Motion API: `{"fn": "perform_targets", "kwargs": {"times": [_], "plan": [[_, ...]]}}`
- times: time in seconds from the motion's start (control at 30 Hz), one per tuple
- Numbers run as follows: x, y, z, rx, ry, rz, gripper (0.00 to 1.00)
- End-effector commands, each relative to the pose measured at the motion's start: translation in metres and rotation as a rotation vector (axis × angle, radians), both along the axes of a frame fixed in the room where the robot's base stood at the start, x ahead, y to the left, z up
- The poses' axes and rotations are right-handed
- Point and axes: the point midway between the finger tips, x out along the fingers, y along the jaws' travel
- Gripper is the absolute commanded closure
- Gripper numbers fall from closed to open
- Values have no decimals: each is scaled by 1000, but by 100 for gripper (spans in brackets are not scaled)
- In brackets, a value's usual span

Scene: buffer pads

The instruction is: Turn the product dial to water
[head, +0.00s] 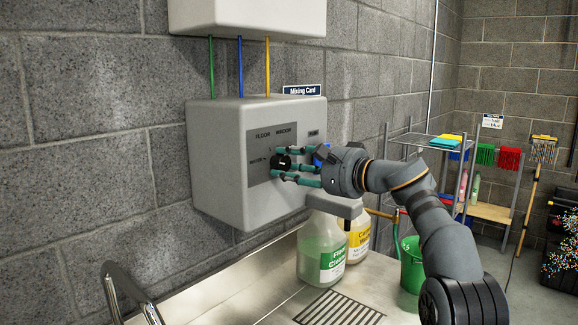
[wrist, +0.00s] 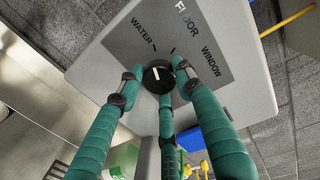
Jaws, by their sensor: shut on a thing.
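The black product dial (wrist: 158,76) sits on the grey label panel of the mixing unit (head: 222,165). In the wrist view its white pointer line points upward, roughly toward the tick beside WATER; the exact alignment is hard to tell. The labels WATER (wrist: 142,30), FLOOR (wrist: 187,17) and WINDOW (wrist: 212,62) are readable around it. My gripper (head: 283,163) has teal fingers closed around the dial from several sides, with the tips at its rim. In the head view the fingers partly cover the dial and its pointer is not readable.
Green and yellow-labelled bottles (head: 323,248) stand below the unit on the steel counter (head: 225,300). A green bucket (head: 412,265) is to their right. A faucet (head: 125,290) rises at the lower left. A wire shelf (head: 425,145) stands at the back right.

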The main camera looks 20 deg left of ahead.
Motion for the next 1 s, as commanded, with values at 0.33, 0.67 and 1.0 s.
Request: {"fn": "perform_targets", "kwargs": {"times": [0.33,0.67,1.0], "plan": [[0,0,1,0,-3,-1,59],[0,0,0,0,-1,-1,46],[-3,-12,1,0,1,-3,46]]}}
